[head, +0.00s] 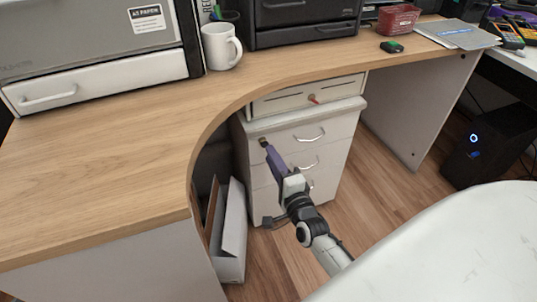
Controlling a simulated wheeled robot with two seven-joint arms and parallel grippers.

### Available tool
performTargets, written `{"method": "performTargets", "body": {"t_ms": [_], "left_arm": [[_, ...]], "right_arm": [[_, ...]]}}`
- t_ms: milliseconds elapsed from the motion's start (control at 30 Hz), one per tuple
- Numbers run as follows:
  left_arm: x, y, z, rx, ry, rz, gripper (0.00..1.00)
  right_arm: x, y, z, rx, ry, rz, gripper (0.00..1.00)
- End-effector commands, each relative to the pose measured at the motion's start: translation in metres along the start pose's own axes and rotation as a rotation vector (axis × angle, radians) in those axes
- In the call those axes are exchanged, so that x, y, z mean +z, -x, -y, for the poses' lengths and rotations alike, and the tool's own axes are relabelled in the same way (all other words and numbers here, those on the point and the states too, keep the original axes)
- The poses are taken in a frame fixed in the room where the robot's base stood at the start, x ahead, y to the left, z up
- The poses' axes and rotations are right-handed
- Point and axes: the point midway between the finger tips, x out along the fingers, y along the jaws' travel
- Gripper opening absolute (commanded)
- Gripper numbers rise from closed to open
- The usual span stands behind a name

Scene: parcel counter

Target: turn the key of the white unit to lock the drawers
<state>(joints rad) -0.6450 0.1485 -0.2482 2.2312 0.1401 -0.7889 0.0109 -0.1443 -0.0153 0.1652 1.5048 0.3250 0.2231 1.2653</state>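The white unit (335,141) stands under the curved desk, with several drawer fronts and metal bar handles. A key with a red head (314,99) sits in the lock on its top front panel, just below the desk edge. The front below that panel juts out toward me. My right gripper (263,143) reaches up from the lower right, its purple fingers in front of the unit's left side. It is apart from the key, below and to the left of it. I cannot tell whether its fingers are open or shut. My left gripper is out of view.
The wooden desk top (110,140) overhangs the unit. An open white box (232,232) stands on the floor to its left. A white mug (221,46) and a printer (300,22) are on the desk. A black computer tower (492,145) stands at right. A white rounded surface (450,255) fills the lower right.

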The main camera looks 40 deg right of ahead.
Motion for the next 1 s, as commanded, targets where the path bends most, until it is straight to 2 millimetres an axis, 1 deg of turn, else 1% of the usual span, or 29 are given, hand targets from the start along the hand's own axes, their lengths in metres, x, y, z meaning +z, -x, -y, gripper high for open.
{"method": "performTargets", "body": {"t_ms": [33,200,333,567,633,700,733,1000], "left_arm": [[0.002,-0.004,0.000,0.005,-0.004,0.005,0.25],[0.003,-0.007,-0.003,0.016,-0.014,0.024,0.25],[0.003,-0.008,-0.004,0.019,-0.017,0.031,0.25],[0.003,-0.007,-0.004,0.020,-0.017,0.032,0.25],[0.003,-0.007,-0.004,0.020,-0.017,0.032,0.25],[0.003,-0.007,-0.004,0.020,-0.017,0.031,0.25],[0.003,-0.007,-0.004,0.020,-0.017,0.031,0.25],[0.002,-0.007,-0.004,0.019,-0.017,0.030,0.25]], "right_arm": [[0.000,-0.010,-0.001,-0.002,0.001,0.000,0.22],[0.000,-0.029,-0.001,0.000,0.003,0.000,0.22],[0.000,-0.034,-0.001,0.002,0.003,0.000,0.22],[0.000,-0.035,0.000,0.002,0.003,0.001,0.22],[0.000,-0.035,0.000,0.002,0.003,0.001,0.13],[0.000,-0.034,0.000,0.002,0.003,0.001,0.02],[0.000,-0.034,0.000,0.002,0.003,0.001,0.00],[0.000,-0.034,0.000,0.002,0.011,0.001,0.00]]}}
